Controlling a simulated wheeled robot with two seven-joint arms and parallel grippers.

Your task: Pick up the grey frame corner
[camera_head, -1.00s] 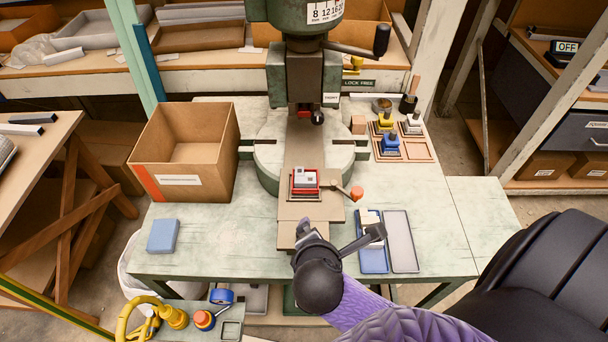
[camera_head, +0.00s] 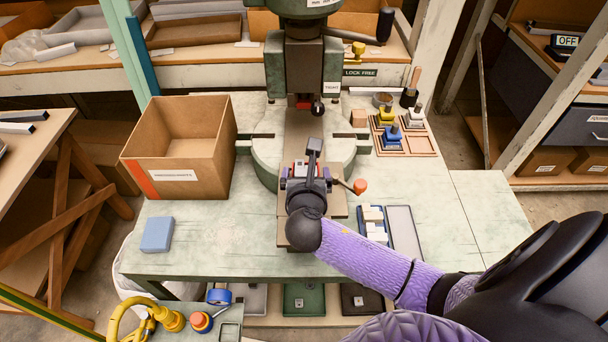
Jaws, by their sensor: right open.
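A light grey piece (camera_head: 299,167), which looks like the frame corner, sits in a small red holder (camera_head: 292,166) on the press bed under the ram. My right gripper (camera_head: 306,168) is over the near side of the holder and hides most of it and of the piece. Its jaws are open. One dark finger points away over the holder; the other is hard to make out. I cannot tell whether the fingers touch the piece. My left gripper is not in view.
The press ram (camera_head: 305,100) hangs just behind, and an orange-knobbed lever (camera_head: 359,186) is close to the right. A blue tray (camera_head: 376,234) of pale pieces and an empty grey tray (camera_head: 404,232) lie right. A cardboard box (camera_head: 180,150) stands left.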

